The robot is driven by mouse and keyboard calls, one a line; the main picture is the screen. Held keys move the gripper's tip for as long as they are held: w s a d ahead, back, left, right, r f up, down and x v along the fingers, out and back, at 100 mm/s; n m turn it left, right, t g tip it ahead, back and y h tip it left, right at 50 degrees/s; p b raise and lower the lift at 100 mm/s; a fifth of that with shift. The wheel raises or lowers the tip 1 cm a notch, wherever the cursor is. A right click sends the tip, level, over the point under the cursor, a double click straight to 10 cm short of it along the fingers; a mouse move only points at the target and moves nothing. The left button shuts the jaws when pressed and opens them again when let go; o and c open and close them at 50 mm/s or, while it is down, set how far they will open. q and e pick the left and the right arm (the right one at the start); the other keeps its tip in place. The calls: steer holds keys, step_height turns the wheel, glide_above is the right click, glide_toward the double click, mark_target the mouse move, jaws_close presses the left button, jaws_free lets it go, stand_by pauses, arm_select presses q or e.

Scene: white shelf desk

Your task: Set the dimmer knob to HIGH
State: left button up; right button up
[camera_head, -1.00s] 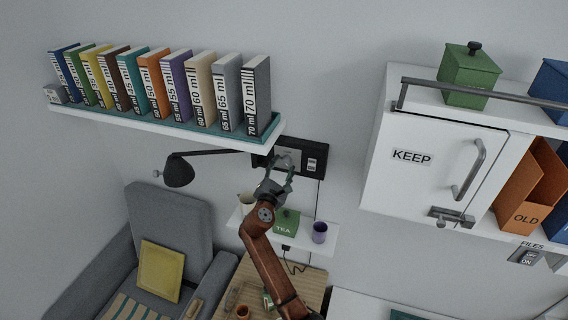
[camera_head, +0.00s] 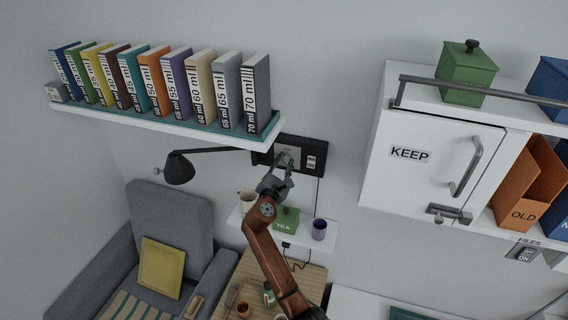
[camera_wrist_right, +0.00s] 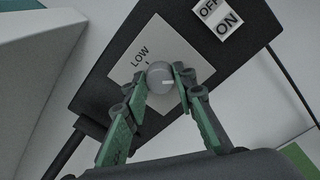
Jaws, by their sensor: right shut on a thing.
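The dimmer knob (camera_wrist_right: 159,77) is a round grey knob on a pale plate (camera_wrist_right: 143,45) in the right wrist view. The word LOW shows on the plate; no HIGH mark is visible. A light line on the knob points to the right in that view. The plate sits on a black wall panel (camera_head: 312,147), seen under the book shelf in the head view. My right gripper (camera_wrist_right: 160,82) has its green fingers on both sides of the knob and is shut on it. In the head view the right gripper (camera_head: 284,163) reaches up to the panel and hides the knob. My left gripper is not in view.
An ON/OFF switch (camera_wrist_right: 221,14) is beside the plate. The book shelf (camera_head: 170,122) overhangs the panel's left part. A small shelf below holds a green TEA box (camera_head: 285,222) and a purple cup (camera_head: 319,229). A black lamp (camera_head: 178,168) is at left, a white cabinet (camera_head: 420,170) at right.

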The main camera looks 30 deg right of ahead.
steer(key=shift+c, duration=0.3)
steer(key=m+b, duration=0.2)
steer(key=m, duration=0.1)
steer(key=shift+f+b, duration=0.2)
steer(key=shift+b, duration=0.2)
steer(key=m+b, duration=0.8)
steer(key=m, duration=0.1)
steer(key=shift+f+h+b, duration=0.2)
steer(key=shift+h+b, duration=0.1)
steer(key=shift+b, duration=0.1)
steer(key=m+b, duration=0.7)
steer(key=m, duration=0.2)
steer(key=shift+w+a+b, duration=0.1)
steer(key=shift+b, duration=0.25)
steer(key=m+b, duration=0.3)
steer(key=m, duration=0.1)
steer(key=shift+g, duration=0.3)
steer(key=shift+r+m+h+b, duration=0.15)
steer(key=shift+m+h+b, duration=0.15)
steer(key=shift+m+b, duration=0.95)
steer(key=shift+m, duration=0.35)
steer(key=o, duration=1.2)
steer(key=shift+r, duration=0.1)
steer(key=shift+c, duration=0.2)
